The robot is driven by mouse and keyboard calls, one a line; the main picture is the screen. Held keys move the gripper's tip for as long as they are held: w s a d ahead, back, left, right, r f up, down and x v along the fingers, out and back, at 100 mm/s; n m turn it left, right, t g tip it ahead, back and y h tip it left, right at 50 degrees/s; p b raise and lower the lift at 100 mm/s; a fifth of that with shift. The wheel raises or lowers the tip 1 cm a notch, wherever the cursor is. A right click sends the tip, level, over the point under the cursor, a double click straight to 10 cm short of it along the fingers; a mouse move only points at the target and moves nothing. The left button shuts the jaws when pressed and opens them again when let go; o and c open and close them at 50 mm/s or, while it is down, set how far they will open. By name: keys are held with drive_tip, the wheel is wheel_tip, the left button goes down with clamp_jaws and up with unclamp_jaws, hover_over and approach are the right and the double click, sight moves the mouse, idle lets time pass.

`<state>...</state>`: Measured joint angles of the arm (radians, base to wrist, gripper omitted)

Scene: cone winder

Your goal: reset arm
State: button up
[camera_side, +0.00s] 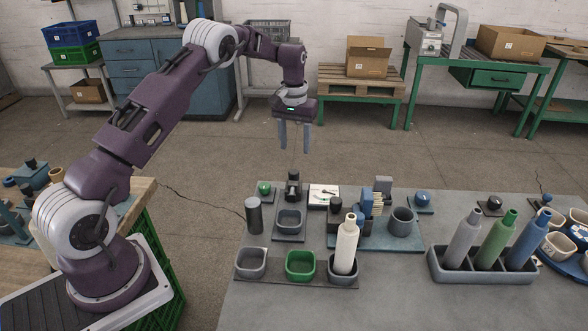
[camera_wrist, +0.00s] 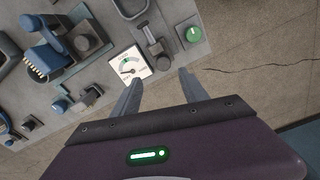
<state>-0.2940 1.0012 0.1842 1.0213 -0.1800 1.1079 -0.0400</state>
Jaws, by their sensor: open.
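My gripper (camera_side: 294,137) hangs above and behind the far edge of the grey work table (camera_side: 400,290) in the side view. Its two fingers point down, are spread apart and hold nothing. My arm is raised and bent, clear of the table. The dial gauge also lies flat near the table's far edge in the side view (camera_side: 323,194).
A cream bottle-shaped cone (camera_side: 346,245) stands in the right cup of a three-cup row beside a green cup (camera_side: 300,265). Grey (camera_side: 463,240), green (camera_side: 495,240) and blue (camera_side: 526,240) cones lean in a dark rack (camera_side: 480,278). The air around my gripper is free.

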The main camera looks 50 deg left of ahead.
drive_tip(key=s+d+r+m+t, duration=0.1)
drive_tip(key=s+d+r+t, duration=0.1)
drive_tip(key=s+d+r, duration=0.75)
drive_tip(key=s+d+r+m+t, duration=0.15)
drive_tip(key=s+d+r, duration=0.35)
drive_tip(key=r, duration=0.7)
drive_tip(key=s+d+f+m+t, duration=0.1)
drive_tip(key=s+d, duration=0.1)
drive_tip(key=s, duration=0.9)
drive_tip(key=s+d+f+m+t, duration=0.1)
drive_tip(key=s+d+m, duration=0.1)
drive_tip(key=s, duration=1)
drive_tip(key=shift+d, duration=0.6)
drive_tip(key=shift+w, duration=0.1)
drive_tip(key=o, duration=0.3)
